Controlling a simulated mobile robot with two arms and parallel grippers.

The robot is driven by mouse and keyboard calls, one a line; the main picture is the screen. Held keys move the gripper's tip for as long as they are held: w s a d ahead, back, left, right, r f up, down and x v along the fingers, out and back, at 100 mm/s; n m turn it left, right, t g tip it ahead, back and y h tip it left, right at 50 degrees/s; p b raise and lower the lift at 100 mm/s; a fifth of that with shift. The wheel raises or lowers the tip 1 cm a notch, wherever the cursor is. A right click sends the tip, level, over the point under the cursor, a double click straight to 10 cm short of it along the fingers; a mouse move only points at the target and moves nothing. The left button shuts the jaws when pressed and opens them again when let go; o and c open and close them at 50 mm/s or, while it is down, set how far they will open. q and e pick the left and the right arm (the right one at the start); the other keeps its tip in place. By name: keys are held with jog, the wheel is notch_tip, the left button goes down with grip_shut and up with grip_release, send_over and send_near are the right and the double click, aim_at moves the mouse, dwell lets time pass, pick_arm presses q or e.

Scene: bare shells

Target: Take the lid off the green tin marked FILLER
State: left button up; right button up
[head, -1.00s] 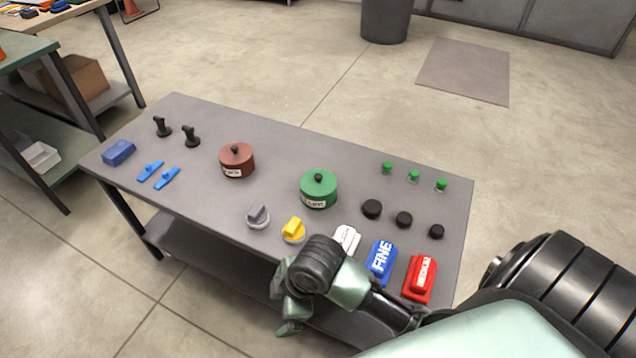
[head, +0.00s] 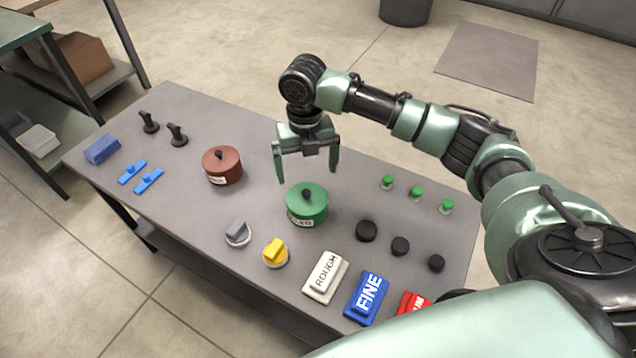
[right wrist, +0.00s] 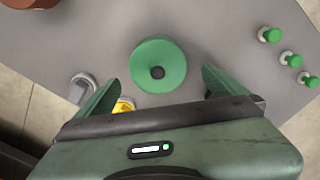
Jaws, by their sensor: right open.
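The green tin (head: 307,209) stands upright on the grey table, with a label on its front that is too small to read surely. Its green lid (head: 312,194) is on, with a black knob (head: 306,193) in the middle. My right gripper (head: 307,176) is open and empty, pointing down above the tin and a little behind it in the head view. In the right wrist view the lid (right wrist: 168,56) and its knob (right wrist: 157,72) lie ahead of the two spread fingers (right wrist: 157,88), apart from them. My left gripper is not in view.
A brown-red tin (head: 222,170) stands to the left. A grey knob (head: 238,234) and a yellow knob (head: 275,253) are in front, beside white ROUGH (head: 326,277), blue FINE (head: 367,298) and red (head: 411,304) blocks. Black discs (head: 366,231) and green-topped pieces (head: 416,194) are on the right.

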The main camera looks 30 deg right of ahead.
aim_at(307, 192)
jog(key=shift+s+a+f, duration=0.15)
jog(key=shift+a+f, duration=0.1)
jog(key=shift+f, duration=0.1)
jog(key=f, duration=0.2)
jog(key=shift+s+a+f, duration=0.35)
jog(key=f, duration=0.2)
jog(key=shift+d+f, duration=0.2)
jog(key=shift+f, duration=0.65)
jog(key=c, duration=0.9)
jog(key=shift+c, duration=0.6)
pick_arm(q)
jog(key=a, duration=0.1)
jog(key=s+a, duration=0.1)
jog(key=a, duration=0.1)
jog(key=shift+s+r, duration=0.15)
pick_arm(e)
jog(key=shift+r, duration=0.1)
